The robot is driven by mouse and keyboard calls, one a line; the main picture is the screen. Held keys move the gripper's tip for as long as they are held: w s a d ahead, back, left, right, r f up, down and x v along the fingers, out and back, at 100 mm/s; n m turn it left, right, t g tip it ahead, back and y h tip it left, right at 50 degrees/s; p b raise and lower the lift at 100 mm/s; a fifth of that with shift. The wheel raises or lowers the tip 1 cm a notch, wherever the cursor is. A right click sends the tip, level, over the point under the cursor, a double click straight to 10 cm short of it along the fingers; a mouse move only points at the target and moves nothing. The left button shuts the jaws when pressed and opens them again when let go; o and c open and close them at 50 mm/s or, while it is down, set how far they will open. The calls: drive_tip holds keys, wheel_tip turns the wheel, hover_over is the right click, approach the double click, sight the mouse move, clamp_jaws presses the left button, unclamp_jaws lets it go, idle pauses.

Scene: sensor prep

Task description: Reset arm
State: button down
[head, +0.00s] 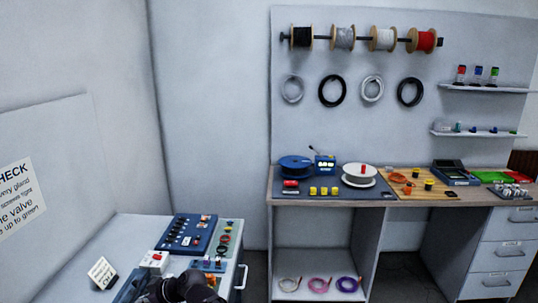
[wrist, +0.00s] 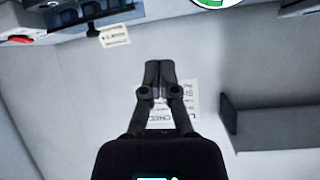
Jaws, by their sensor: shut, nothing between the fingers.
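My gripper (wrist: 160,70) shows in the middle of the wrist view with its two dark fingers together and nothing between them. It points at a pale surface, apart from the objects around it. In the head view, a dark part of my arm (head: 188,288) shows at the bottom edge, over the front of the left bench (head: 130,232). The fingertips cannot be made out there. Part of the bench top behind the arm is hidden.
The left bench holds a blue panel (head: 187,235), a red-button box (head: 154,262) and a small white card (head: 103,272). A wall sign (head: 18,198) hangs left; printed sheets show upside down in the wrist view (wrist: 180,97). A workbench (head: 330,203) with spools stands right.

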drive_tip(key=w+d+f+m+h, duration=0.1)
drive_tip(key=w+d+f, duration=0.1)
drive_tip(key=d, duration=0.3)
drive_tip(key=w+d+f+m+h+b, duration=0.1)
drive_tip(key=w+d+f, duration=0.1)
drive_tip(key=d, duration=0.3)
drive_tip(key=w+d+f+m+t+h+b, duration=0.1)
drive_tip(key=w+d+f+m, duration=0.1)
drive_tip(key=d, duration=0.4)
drive_tip(key=shift+f, duration=0.35)
drive_tip(key=s+d+f+m+h+b, duration=0.1)
drive_tip(key=d+f+m+h+b, duration=0.2)
drive_tip(key=d, duration=1.1)
drive_tip(key=s+d+f+m+g+h, duration=0.1)
drive_tip(key=d+f+m+h, duration=0.3)
drive_tip(key=d, duration=0.9)
drive_tip(key=s+d+f+m+h+b, duration=0.1)
drive_tip(key=d+f+m+h+b, duration=0.3)
drive_tip(key=d, duration=1)
wheel_tip(320, 180, up, 15)
drive_tip(key=m+y+p, duration=0.1)
drive_tip(key=y+p, duration=0.1)
drive_tip(key=p, duration=1.3)
drive_tip(key=shift+s+p, duration=0.15)
drive_tip(key=shift+p, duration=0.25)
